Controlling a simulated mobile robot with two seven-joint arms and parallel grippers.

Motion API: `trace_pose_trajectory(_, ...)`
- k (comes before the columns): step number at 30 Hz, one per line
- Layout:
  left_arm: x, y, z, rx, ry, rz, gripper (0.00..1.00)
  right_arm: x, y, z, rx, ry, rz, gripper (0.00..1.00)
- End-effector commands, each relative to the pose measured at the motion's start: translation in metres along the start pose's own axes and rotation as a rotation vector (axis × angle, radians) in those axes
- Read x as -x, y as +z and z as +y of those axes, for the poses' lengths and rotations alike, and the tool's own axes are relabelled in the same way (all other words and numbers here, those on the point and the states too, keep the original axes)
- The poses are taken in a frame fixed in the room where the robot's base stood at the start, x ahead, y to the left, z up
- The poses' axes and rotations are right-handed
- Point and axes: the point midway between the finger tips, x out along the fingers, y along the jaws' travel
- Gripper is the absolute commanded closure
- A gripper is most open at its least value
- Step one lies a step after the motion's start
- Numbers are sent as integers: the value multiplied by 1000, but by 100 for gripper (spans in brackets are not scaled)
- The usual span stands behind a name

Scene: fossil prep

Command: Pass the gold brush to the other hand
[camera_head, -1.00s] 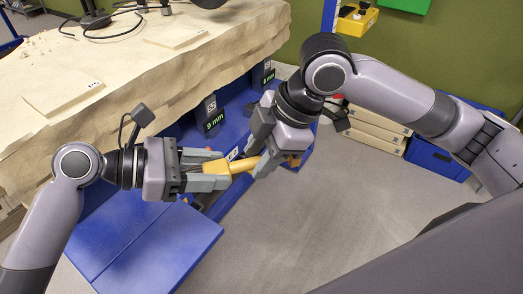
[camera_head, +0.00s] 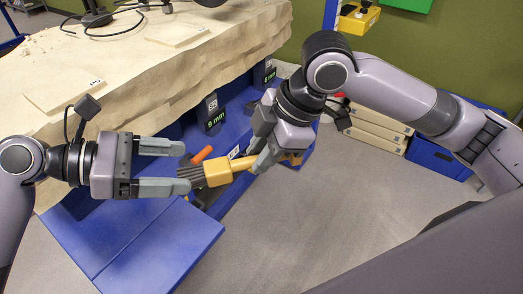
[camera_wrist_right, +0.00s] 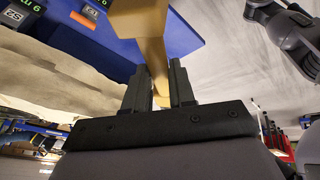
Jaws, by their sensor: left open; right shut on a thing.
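The gold brush (camera_head: 219,172) has a yellow-gold handle and head with dark bristles that point left. My right gripper (camera_head: 262,158) is shut on its handle and holds it in the air in front of the blue bench. In the right wrist view the gold brush (camera_wrist_right: 139,20) runs up from between the fingers of my right gripper (camera_wrist_right: 161,88). My left gripper (camera_head: 163,168) is open and empty.
A sandy slab (camera_head: 130,75) on the bench takes up the upper left. A blue panel (camera_head: 150,240) lies below my left gripper. An orange-handled tool (camera_head: 202,154) is behind the brush. Beige drawers (camera_head: 376,128) stand at the back right. The grey floor (camera_head: 330,205) is clear.

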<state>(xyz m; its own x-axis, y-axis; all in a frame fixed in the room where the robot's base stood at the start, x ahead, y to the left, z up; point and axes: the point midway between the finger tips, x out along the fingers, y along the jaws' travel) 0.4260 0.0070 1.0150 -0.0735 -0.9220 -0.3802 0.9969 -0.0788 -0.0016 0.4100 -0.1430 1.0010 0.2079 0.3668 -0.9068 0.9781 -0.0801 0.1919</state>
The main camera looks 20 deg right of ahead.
Motion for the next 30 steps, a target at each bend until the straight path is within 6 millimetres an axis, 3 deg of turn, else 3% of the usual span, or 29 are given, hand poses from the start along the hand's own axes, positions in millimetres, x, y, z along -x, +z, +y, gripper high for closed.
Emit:
trace_pose_trajectory(6, 38, 0, 0, -1, 1, 2, 24, 0, 0, 0, 0, 0, 0, 100)
trace_pose_trajectory(10, 49, 0, 0, -2, 1, 0, 24, 0, 0, 0, 0, 0, 0, 100)
trace_pose_trajectory(14, 47, -11, 3, -39, 32, 1, 24, 0, 0, 0, 0, 0, 0, 100)
trace_pose_trajectory(20, 26, -64, 17, -262, 205, 49, 24, 0, 0, 0, 0, 0, 0, 100)
trace_pose_trajectory(25, 12, -129, 22, -550, 383, 207, 24, 0, 0, 0, 0, 0, 0, 100)
trace_pose_trajectory(30, 11, -194, 11, -850, 482, 459, 24, 0, 0, 0, 0, 0, 0, 100)
